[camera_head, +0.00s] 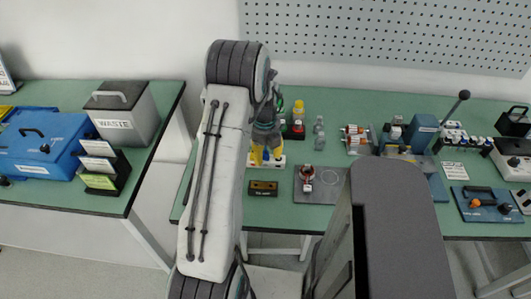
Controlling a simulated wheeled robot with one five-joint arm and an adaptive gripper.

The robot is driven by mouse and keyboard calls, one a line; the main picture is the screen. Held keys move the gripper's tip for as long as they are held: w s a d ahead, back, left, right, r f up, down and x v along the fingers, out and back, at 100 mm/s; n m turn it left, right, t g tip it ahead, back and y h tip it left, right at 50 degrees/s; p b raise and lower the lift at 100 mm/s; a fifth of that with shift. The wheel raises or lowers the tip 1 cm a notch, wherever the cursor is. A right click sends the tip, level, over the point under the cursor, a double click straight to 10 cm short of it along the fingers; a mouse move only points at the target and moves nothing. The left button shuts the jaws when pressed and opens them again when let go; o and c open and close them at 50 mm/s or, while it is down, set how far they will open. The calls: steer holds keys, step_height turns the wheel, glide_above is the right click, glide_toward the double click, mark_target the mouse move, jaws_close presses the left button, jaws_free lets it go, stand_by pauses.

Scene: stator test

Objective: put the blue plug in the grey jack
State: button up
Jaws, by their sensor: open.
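My gripper (267,158) is open, with its yellow fingertips low over a pale block (281,163) on the green bench (335,214). The fingers and my arm cover much of that block. I cannot make out the blue plug; it may be hidden by the gripper or too small to tell. I cannot pick out the grey jack for sure either. A small dark brown block (263,188) with two round spots and a label lies just in front of the gripper.
A grey plate (333,190) with a copper-wound stator (307,177) lies right of the gripper. Small bottles (298,112) stand behind. Instruments and a blue panel (487,205) fill the bench's right. A waste bin (123,112) and blue case (42,143) stand on the left bench.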

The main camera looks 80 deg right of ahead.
step_height(320, 180, up, 12)
steer(key=shift+a, duration=0.3)
stand_by(0.3)
stand_by(1.2)
